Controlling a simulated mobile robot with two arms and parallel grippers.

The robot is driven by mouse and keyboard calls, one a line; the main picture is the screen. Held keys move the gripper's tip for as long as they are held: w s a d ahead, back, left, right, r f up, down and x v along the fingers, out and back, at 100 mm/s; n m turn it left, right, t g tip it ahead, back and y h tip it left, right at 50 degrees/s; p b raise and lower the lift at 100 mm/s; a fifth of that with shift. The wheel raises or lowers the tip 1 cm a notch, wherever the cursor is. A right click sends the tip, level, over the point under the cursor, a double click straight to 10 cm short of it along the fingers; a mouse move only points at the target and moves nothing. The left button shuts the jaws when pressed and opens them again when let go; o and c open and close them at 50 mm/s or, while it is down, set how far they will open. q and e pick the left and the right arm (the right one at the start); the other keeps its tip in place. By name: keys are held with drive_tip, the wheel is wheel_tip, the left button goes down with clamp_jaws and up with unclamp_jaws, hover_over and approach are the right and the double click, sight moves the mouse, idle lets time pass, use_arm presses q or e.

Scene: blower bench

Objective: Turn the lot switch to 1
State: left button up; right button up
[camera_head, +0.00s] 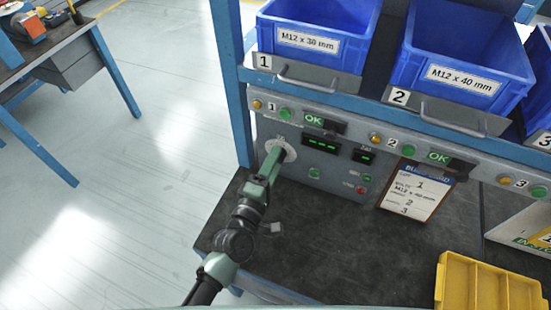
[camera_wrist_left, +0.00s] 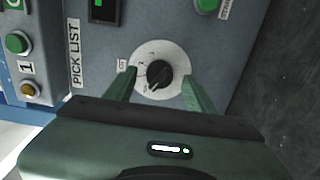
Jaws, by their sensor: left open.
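The lot switch (camera_head: 291,152) is a black rotary knob on a round white dial at the left of the grey control panel. It shows closer in the left wrist view (camera_wrist_left: 159,73), with the word LOT beside the dial. My left gripper (camera_head: 275,158) reaches the dial from the front. In the left wrist view its green fingers (camera_wrist_left: 159,83) are open, one on each side of the knob. Gaps show between the fingers and the knob. My right gripper is in neither view.
The panel (camera_head: 318,186) also has green displays, a green button and a red button (camera_head: 361,190). Blue bins (camera_head: 318,40) stand on the shelf above. A clipboard (camera_head: 416,190) leans right of the panel, and a yellow tray (camera_head: 485,285) sits at the right. The dark bench top (camera_head: 330,240) is mostly clear.

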use_arm(q)
drive_tip(key=shift+w+d, duration=0.2)
drive_tip(key=shift+w, duration=0.2)
clamp_jaws()
drive_tip(key=shift+m, duration=0.3)
drive_tip(key=m+p, duration=0.2)
drive_tip(key=m, duration=0.5)
drive_tip(key=shift+p, duration=0.35)
drive_tip(key=shift+m, duration=0.3)
